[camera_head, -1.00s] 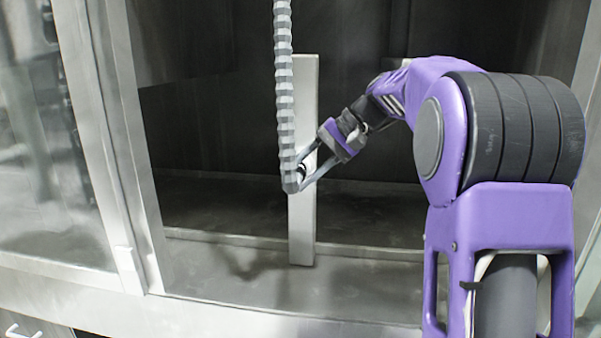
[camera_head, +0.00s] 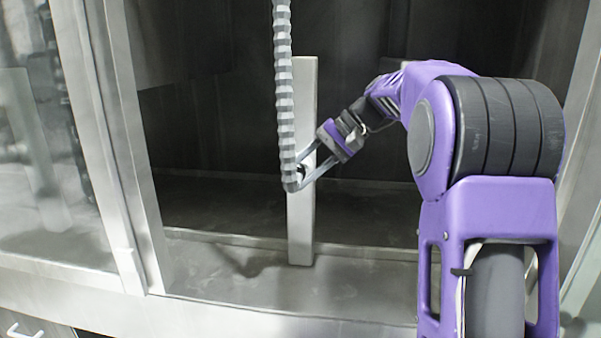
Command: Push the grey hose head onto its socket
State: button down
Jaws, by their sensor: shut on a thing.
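The grey ribbed hose (camera_head: 285,90) hangs down from the top of the head camera view. Its head (camera_head: 291,183) is at the lower end, in front of a pale upright post (camera_head: 302,225). My gripper (camera_head: 300,176) comes in from the right and is shut on the hose head. The fingers partly cover the head. I cannot make out the socket; it may be hidden behind the hose or the gripper.
A dark, open washer chamber (camera_head: 215,140) lies behind the post. A metal frame upright (camera_head: 125,150) and a glass panel (camera_head: 40,170) stand at the left. A bare metal ledge (camera_head: 225,275) runs along the front.

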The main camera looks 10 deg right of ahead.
jog(key=shift+w+d, duration=0.15)
jog(key=shift+w, duration=0.25)
dwell(0.4)
jog(key=shift+c, duration=2)
grip_release()
jog(key=shift+s, duration=0.15)
jog(key=shift+s+a+f+b, duration=0.1)
jog(key=shift+s+a+b, duration=0.15)
jog(key=shift+s+b, duration=0.3)
jog(key=shift+s+a+b, duration=0.2)
jog(key=shift+s+b, duration=0.1)
jog(key=shift+s, duration=0.35)
jog(key=s+a+b, duration=0.2)
jog(key=s+b, duration=0.2)
jog(key=s, duration=0.3)
jog(key=shift+s+a, duration=0.3)
jog(key=shift+s, duration=0.1)
